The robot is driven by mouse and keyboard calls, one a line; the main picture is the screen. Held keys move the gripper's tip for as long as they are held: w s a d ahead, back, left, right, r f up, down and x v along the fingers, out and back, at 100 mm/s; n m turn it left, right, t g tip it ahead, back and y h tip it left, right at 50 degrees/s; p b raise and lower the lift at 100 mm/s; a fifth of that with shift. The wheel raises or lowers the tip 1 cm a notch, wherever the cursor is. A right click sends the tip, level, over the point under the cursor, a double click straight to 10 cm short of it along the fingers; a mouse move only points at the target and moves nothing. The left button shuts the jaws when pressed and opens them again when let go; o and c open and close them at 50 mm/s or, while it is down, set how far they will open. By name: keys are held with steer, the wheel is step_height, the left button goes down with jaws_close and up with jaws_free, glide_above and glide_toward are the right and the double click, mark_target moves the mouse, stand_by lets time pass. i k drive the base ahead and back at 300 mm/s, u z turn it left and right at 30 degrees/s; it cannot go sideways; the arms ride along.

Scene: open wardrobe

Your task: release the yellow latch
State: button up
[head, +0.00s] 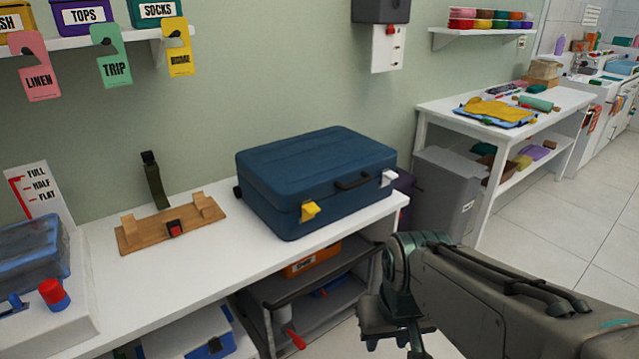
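A dark blue suitcase (315,177) lies closed on the white bench (130,290). The yellow latch (310,211) is on the left part of its front face, tilted and standing out a little. A white latch (388,178) is on the right part, with a dark handle (353,181) between the two. My gripper (392,345) hangs at the bottom of the head view, below and to the right of the yellow latch, apart from the suitcase. Its fingertips are partly cut off by the lower picture edge, so its opening is unclear.
A wooden stand (140,235) with a red buckle and dark strap is left of the suitcase. A clear blue box (35,255) and a red-and-blue knob (54,295) are at the far left. A grey bin (445,190) and white table (425,110) stand right. Shelves (335,305) are below the bench.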

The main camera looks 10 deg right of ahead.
mark_target(309, 210)
steer(key=z, duration=2.3)
steer(key=k, duration=1.05)
steer(key=u, duration=1.85)
steer(key=i, duration=0.5)
steer(key=z, duration=0.05)
